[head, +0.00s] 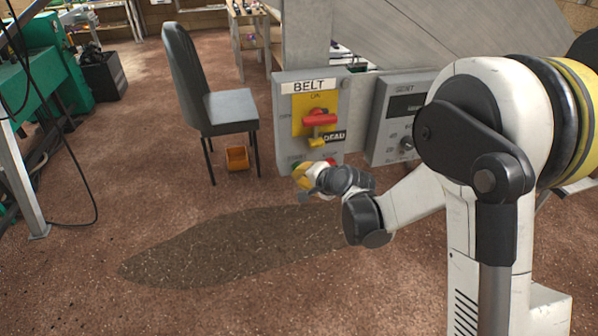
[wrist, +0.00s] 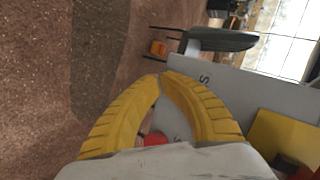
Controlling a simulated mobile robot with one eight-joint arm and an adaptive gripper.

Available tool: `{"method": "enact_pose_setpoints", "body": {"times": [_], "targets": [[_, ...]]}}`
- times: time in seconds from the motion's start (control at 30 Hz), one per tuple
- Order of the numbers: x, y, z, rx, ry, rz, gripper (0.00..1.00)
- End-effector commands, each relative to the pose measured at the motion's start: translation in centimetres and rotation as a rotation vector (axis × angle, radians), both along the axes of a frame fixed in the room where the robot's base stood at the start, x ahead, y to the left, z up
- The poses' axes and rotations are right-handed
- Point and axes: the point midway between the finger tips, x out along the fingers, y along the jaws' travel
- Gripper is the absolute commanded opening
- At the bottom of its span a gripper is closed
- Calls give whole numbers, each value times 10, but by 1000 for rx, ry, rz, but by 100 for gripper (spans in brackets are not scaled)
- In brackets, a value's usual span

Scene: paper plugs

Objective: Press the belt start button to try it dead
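The grey belt panel (head: 282,128) carries a BELT label (head: 308,86), a yellow plate with a red handle (head: 320,119), a yellow piece (head: 317,142) below the handle and a black DEAD tag (head: 334,137). My gripper (head: 299,179) is at the panel's lower edge. In the wrist view my yellow fingers (wrist: 162,76) meet at their tips, with nothing seen between the tips. They overlap the grey panel face (wrist: 235,92). A red button (wrist: 155,138) shows between the fingers, behind the tips. I cannot make out the start button clearly; contact cannot be told.
A second grey control box (head: 394,125) stands right of the belt panel, close to my arm. A green machine (head: 40,75) is far left. The front-left floor is clear.

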Motion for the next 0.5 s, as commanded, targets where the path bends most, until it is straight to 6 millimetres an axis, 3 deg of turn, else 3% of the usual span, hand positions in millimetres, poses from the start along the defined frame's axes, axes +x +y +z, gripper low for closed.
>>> {"method": "enact_pose_setpoints", "body": {"times": [0.5], "targets": [[-4,-1,0,0,-1,-1,0]]}}
